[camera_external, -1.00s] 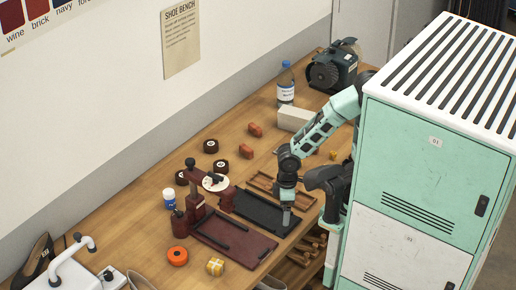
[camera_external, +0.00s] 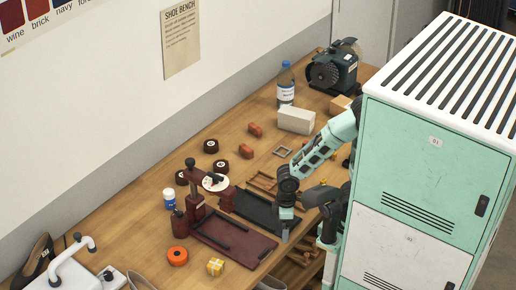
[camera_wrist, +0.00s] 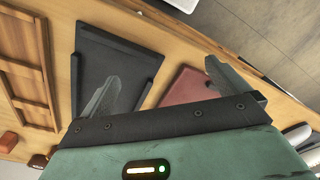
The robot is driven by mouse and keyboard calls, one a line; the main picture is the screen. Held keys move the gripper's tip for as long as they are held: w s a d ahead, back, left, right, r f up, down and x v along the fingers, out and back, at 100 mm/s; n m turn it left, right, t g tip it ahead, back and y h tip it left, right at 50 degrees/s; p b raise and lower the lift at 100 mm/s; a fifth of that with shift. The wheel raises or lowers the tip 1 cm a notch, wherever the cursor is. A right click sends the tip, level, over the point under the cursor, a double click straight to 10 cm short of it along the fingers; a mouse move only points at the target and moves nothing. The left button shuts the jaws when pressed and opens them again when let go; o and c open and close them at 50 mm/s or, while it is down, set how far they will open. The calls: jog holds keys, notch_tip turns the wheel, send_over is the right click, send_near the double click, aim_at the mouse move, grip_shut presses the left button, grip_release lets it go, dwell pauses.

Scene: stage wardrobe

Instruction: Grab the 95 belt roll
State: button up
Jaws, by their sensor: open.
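Several dark brown rolls with pale labels sit on the wooden bench in the external view: one at the back (camera_external: 210,146), one in the middle (camera_external: 221,167) and one at the left (camera_external: 182,178), partly hidden by the dark red press. Their numbers are too small to read, so I cannot tell which is the 95 belt roll. My gripper (camera_external: 285,238) is open and empty at the bench's front edge, right of the rolls and apart from them. In the wrist view my gripper (camera_wrist: 163,86) has spread fingers above the black tray and red mat.
The dark red press (camera_external: 195,192) stands between my gripper and the left roll. A white block (camera_external: 296,120) and bottle (camera_external: 286,88) stand farther back.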

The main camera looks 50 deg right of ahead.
jog(key=c, duration=0.4)
